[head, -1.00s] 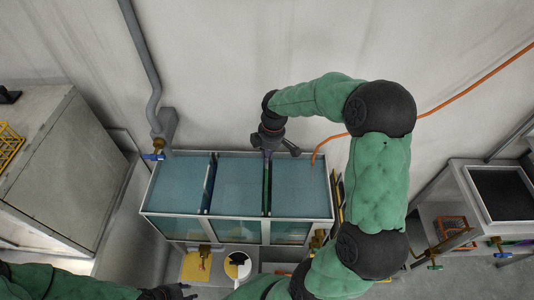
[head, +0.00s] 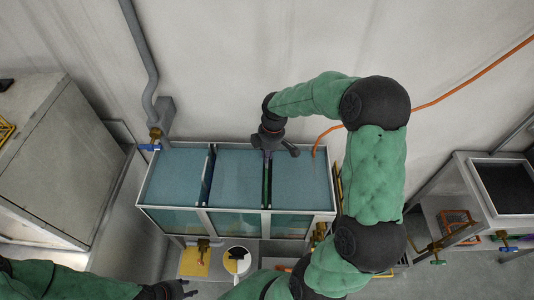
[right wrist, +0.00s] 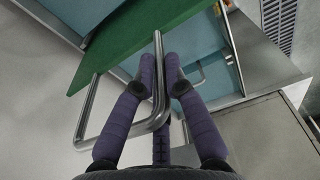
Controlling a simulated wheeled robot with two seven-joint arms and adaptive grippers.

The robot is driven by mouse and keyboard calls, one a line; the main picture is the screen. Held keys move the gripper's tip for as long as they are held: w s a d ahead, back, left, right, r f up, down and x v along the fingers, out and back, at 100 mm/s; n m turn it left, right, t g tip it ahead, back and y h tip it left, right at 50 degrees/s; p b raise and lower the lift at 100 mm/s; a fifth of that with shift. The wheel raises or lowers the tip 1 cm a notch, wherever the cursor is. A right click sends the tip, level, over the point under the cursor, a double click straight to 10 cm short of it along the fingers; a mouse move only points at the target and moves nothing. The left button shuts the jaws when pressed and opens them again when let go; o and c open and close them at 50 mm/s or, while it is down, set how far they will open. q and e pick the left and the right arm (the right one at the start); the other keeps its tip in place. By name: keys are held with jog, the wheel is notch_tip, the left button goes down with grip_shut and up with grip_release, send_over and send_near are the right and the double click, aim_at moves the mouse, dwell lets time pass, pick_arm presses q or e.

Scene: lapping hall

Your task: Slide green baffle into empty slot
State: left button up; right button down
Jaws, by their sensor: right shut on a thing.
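The green baffle (head: 266,184) shows nearly edge-on in the head view, between the middle and right sections of the blue-watered tank (head: 237,209). In the right wrist view the baffle is a green panel (right wrist: 150,32) with a bent metal handle (right wrist: 157,100). My right gripper (head: 267,151) is at the tank's back edge, shut on the baffle's handle; its fingertips (right wrist: 161,68) meet around the bar. How deep the baffle sits is hidden. A dark divider (head: 207,180) stands between the left and middle sections. My left gripper (head: 186,290) is low at the picture's bottom, away from the tank.
A grey cabinet (head: 60,165) stands left of the tank, and a bench with a dark basin (head: 503,188) stands right. A blue-handled valve (head: 150,147) is at the tank's back left corner. A white bucket (head: 238,260) stands in front. An orange hose (head: 450,95) runs along the wall.

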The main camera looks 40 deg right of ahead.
notch_tip(320, 180, down, 20)
jog(key=b, duration=1.3)
jog(key=shift+f, duration=0.25)
dwell(1.3)
jog(key=shift+w+f+b, duration=0.1)
jog(key=shift+f+b, duration=0.25)
jog(key=shift+f, duration=0.25)
dwell(0.7)
jog(key=c, duration=1.2)
grip_release()
notch_tip(320, 180, up, 12)
jog(key=s+d, duration=0.1)
jog(key=shift+f, duration=0.15)
